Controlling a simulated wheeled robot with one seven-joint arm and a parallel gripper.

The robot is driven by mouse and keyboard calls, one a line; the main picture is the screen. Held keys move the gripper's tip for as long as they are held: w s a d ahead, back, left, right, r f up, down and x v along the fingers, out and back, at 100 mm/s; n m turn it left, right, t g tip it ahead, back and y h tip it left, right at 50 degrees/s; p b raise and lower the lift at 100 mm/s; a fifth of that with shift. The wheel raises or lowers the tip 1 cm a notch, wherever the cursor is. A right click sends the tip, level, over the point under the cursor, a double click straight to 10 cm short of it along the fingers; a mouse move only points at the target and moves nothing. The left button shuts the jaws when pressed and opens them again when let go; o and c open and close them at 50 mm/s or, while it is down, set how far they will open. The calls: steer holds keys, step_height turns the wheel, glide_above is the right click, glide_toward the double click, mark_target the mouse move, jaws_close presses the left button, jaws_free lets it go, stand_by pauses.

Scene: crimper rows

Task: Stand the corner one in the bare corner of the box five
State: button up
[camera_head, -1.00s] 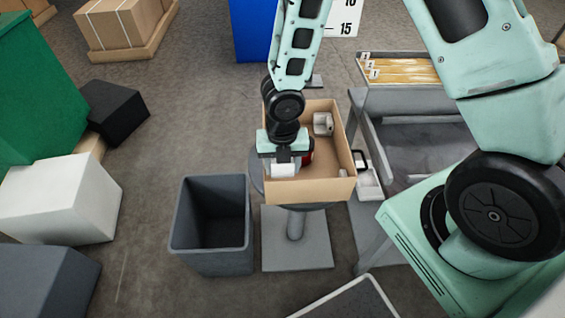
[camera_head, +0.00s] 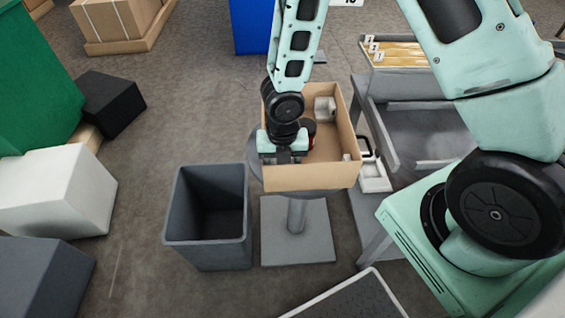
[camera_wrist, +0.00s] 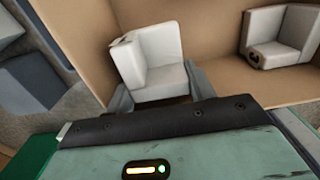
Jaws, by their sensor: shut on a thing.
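My gripper (camera_head: 284,158) is inside the cardboard box (camera_head: 318,178), at its near left corner. In the wrist view my gripper (camera_wrist: 162,92) is shut on a pale corner piece (camera_wrist: 160,62), an upright L-shaped block with a small dark mark on top. The held piece is close to the box's walls; whether it touches the floor is hidden. In the head view the front wall and gripper hide it. A second corner piece (camera_head: 325,109) stands at the far right of the box and also shows in the wrist view (camera_wrist: 278,42).
The box stands on a grey pedestal (camera_head: 297,230). A grey open bin (camera_head: 208,220) is left, and a grey workbench (camera_head: 412,130) right.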

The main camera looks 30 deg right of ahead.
steer(key=shift+f+b, duration=0.85)
steer(key=shift+f, duration=0.35)
steer(key=shift+s+f+b, duration=0.15)
steer(key=shift+f+b, duration=0.15)
steer(key=shift+f, duration=0.25)
steer(key=o, duration=0.9)
steer(key=shift+c, duration=0.2)
steer(key=shift+o, duration=0.8)
step_height(320, 180, up, 19)
steer(key=p, duration=0.8)
steer(key=shift+f, duration=0.15)
